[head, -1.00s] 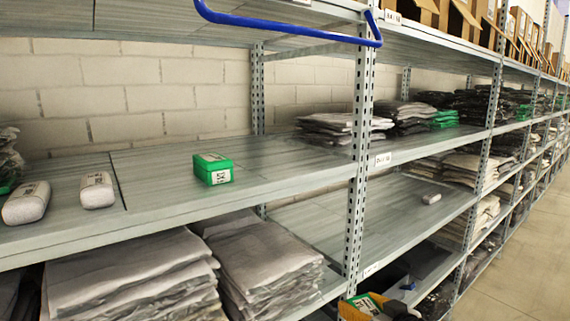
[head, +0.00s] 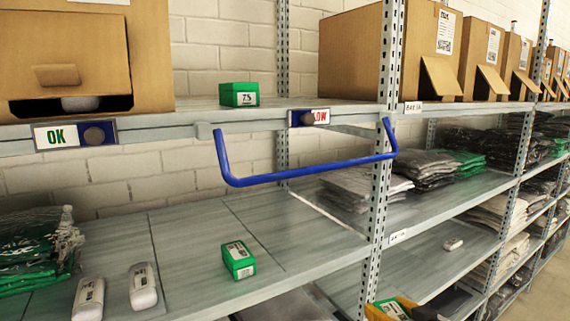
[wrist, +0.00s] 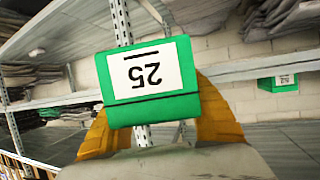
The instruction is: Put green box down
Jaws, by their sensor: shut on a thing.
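My gripper (wrist: 158,122) is shut on a green box (wrist: 150,100) with a white label that appears upside down in the wrist view and seems to read 25. Its orange fingers show on both sides of the box. In the head view my gripper is partly cut off at the bottom right, with a bit of green between its yellow fingers, in front of the shelving. A second green box (head: 239,94) stands on the upper shelf, its label seeming to read 75. A third green box (head: 239,260) lies on the middle shelf.
A blue bar (head: 310,174) hangs below the upper shelf's front. An OK sign (head: 56,137) and a partly covered LOW sign (head: 319,117) are on that edge. A cardboard box (head: 90,55) stands at left. Two pale items (head: 88,298) lie on the middle shelf, which has free room.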

